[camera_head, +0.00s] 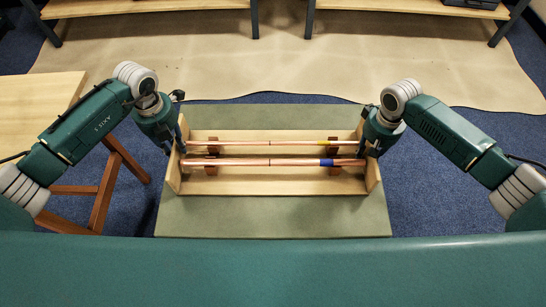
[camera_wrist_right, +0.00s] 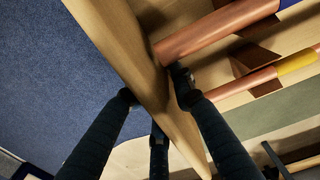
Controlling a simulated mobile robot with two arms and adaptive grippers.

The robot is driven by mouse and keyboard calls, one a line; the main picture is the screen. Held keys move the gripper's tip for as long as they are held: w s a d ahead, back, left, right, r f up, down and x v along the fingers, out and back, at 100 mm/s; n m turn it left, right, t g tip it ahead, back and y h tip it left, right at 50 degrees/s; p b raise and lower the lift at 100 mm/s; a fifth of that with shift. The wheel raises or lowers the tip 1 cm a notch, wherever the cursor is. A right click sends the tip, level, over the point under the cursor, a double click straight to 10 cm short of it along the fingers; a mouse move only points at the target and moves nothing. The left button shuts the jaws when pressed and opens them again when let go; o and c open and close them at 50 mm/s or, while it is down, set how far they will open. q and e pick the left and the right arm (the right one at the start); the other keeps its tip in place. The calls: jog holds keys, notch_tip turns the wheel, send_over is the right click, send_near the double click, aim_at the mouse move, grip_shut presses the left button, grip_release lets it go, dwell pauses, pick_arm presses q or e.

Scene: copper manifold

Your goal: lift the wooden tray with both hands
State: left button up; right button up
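The wooden tray (camera_head: 225,187) lies in the middle of the head view, with upright end walls at left and right. It holds two copper pipes, a thicker one (camera_head: 240,162) with a blue band and a thinner one (camera_head: 250,143) with a yellow band, on brown supports. My left gripper (camera_head: 179,141) is at the left end wall; its fingertips are too small to read. My right gripper (camera_head: 369,143) is at the right end wall. In the right wrist view its fingers (camera_wrist_right: 155,88) straddle that wall (camera_wrist_right: 150,75) and appear to touch both faces.
The tray rests on a grey-green surface (camera_head: 270,222) with bare room in front and behind. A wooden table (camera_head: 35,100) with brown legs (camera_head: 105,195) stands at the left. Shelves (camera_head: 150,6) stand at the back, beyond a tan mat (camera_head: 290,60). Blue carpet (camera_head: 425,190) lies around.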

pick_arm(q)
grip_shut()
pick_arm(e)
grip_shut()
pick_arm(q)
jog(key=shift+w+r, duration=0.15)
pick_arm(e)
jog(key=shift+w+r, duration=0.1)
jog(key=shift+r, duration=0.05)
pick_arm(q)
jog(key=shift+r, duration=0.1)
pick_arm(e)
jog(key=shift+r, duration=0.1)
